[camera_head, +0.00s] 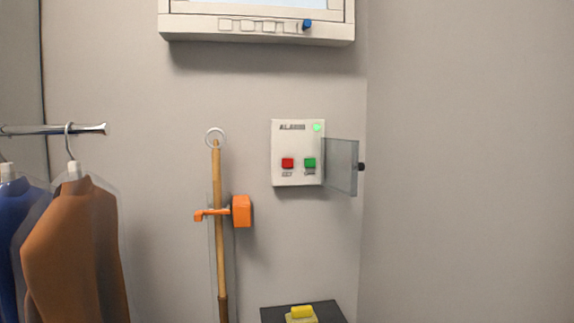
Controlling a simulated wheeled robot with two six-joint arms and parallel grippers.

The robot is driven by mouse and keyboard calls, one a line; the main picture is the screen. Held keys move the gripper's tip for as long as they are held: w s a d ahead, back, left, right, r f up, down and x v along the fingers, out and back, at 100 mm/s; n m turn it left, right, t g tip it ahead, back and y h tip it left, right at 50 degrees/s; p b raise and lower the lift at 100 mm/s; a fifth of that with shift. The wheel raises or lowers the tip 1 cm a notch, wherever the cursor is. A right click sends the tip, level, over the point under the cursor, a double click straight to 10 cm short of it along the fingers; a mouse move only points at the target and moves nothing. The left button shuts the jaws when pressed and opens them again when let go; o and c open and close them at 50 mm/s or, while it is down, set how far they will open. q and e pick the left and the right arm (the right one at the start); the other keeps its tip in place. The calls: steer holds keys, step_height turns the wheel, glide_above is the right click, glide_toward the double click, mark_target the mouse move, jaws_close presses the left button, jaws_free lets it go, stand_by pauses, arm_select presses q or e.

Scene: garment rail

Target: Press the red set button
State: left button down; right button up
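The red set button (287,163) sits at the lower left on the face of a white alarm panel (297,136) fixed to the back wall. A green button (310,163) is to its right, and a green light (317,127) glows at the panel's upper right. A clear grey cover (341,167) with a dark knob (362,167) stands swung open to the right, so the red button is uncovered. Neither of my grippers is in view.
A wooden pole (219,250) with a ring top stands in an orange wall holder (241,211) left of the panel. Garments (75,250) hang from a rail (50,130) at left. A dark surface (272,314) with a yellow object (301,313) is below. A white-framed unit (180,28) is above.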

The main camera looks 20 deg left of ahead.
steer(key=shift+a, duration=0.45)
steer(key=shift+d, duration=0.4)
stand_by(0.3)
